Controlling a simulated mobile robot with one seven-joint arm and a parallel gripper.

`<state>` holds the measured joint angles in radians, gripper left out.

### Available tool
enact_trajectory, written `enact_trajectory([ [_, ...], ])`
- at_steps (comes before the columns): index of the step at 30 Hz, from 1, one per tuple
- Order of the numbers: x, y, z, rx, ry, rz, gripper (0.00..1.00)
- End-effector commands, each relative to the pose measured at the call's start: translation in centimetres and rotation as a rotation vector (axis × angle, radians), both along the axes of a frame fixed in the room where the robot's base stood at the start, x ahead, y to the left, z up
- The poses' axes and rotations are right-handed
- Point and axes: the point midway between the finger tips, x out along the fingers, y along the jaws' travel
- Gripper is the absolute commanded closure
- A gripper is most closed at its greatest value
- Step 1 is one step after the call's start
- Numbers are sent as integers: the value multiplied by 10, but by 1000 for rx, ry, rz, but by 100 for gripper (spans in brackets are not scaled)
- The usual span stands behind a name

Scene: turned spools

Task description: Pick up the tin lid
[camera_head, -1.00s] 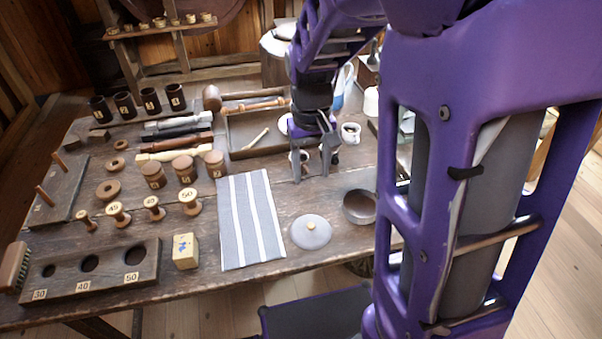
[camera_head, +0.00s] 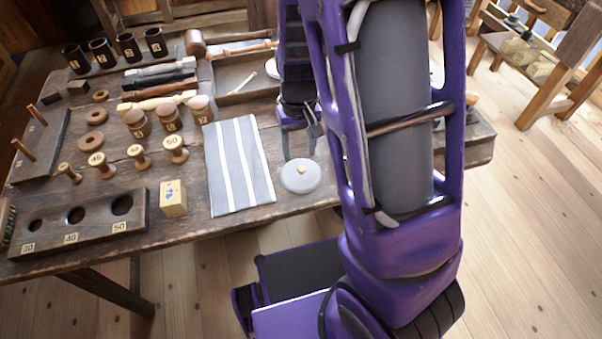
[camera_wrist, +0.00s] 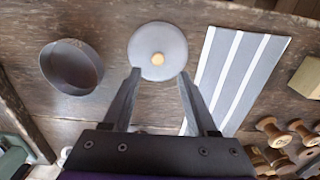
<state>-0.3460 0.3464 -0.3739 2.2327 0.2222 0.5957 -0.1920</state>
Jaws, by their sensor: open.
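The tin lid (camera_head: 300,176) is a flat grey disc with a small pale wooden knob. It lies on the bench beside the striped cloth, near the front edge. In the wrist view the tin lid (camera_wrist: 157,48) sits just beyond my fingertips, centred between them. My gripper (camera_head: 299,152) is open and empty, above the bench just behind the lid. In the wrist view my gripper (camera_wrist: 158,72) shows its two fingers spread apart. I cannot tell its exact height over the lid.
The striped cloth (camera_head: 238,165) lies left of the lid in the head view. A round grey tin (camera_wrist: 72,67) stands on the lid's other side. A yellowish block (camera_head: 173,198), several spools (camera_head: 138,156) and a holed wooden rack (camera_head: 80,222) are further left.

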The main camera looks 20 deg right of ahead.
Motion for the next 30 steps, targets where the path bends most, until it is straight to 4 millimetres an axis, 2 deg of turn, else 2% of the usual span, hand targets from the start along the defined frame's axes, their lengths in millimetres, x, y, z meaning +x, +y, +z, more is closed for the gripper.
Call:
enact_trajectory([
  [12, -5, -4, -51, 0, 3, -1, 41],
  [19, -5, -4, -51, 0, 0, 0, 41],
  [20, -5, -4, -51, 0, 0, 0, 45],
  [29, -5, -4, -51, 1, 0, 0, 99],
  [30, -5, -4, -51, 1, 0, 0, 100],
])
